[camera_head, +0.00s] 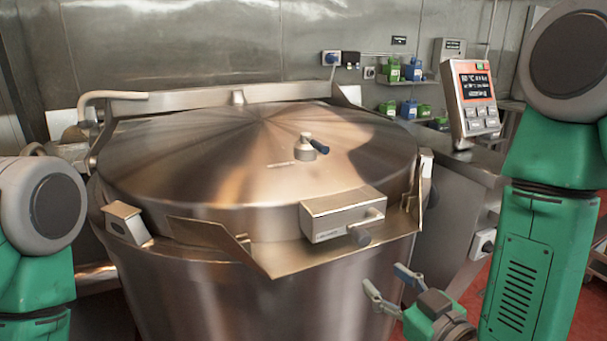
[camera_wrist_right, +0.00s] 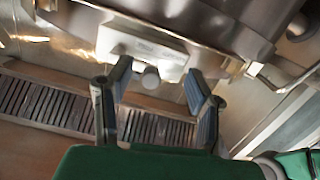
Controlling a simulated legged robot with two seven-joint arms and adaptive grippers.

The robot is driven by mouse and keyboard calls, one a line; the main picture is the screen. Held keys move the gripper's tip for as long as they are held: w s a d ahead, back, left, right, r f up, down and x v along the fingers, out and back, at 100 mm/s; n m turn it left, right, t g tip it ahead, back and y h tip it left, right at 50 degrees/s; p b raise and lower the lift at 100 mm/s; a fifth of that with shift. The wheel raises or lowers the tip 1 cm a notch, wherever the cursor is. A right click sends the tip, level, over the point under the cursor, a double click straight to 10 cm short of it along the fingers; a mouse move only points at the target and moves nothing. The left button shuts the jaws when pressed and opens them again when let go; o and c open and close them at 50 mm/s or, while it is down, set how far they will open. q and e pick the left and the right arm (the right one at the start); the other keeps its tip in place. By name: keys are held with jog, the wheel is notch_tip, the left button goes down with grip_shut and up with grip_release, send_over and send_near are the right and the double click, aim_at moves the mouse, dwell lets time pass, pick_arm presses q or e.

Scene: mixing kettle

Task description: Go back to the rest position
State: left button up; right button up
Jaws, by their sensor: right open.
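The large steel mixing kettle (camera_head: 200,290) stands in front of me with its domed lid (camera_head: 220,160) down. A box-shaped latch (camera_head: 345,213) with a handle (camera_head: 360,236) sits at the front of its rim. My right gripper (camera_head: 387,279) is open and empty, below and to the right of the latch, in front of the kettle's wall. In the right wrist view my right gripper (camera_wrist_right: 161,82) has its two fingers apart, with the latch box (camera_wrist_right: 140,48) beyond them. My left arm shows at the left edge, but its gripper is out of view.
A control panel (camera_head: 474,95) with a screen stands behind the kettle at the right. Small green and blue containers (camera_head: 412,70) sit on wall shelves. A floor grate (camera_wrist_right: 50,105) shows in the right wrist view. Red floor (camera_head: 472,290) is visible at the lower right.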

jog(key=s+d+f+m+g+h+b, duration=0.1)
jog(key=s+d+f+g, duration=0.15)
jog(key=s+f, duration=0.45)
jog(key=s+d+f+m+g+h+b, duration=0.1)
jog(key=s+d+f+g+h, duration=0.2)
jog(key=f, duration=0.8)
jog(key=s+d+f+m+g+b, duration=0.1)
jog(key=s+d+f+g, duration=0.1)
jog(key=s+f+g, duration=0.45)
jog(key=s+d+f+m+g+h+b, duration=0.1)
jog(key=s+d+f+g, duration=0.2)
jog(key=s+f, duration=0.4)
jog(key=shift+s+d+f+m, duration=0.2)
jog(key=shift+s+m, duration=0.2)
jog(key=shift+s, duration=0.65)
jog(key=shift+w, duration=0.1)
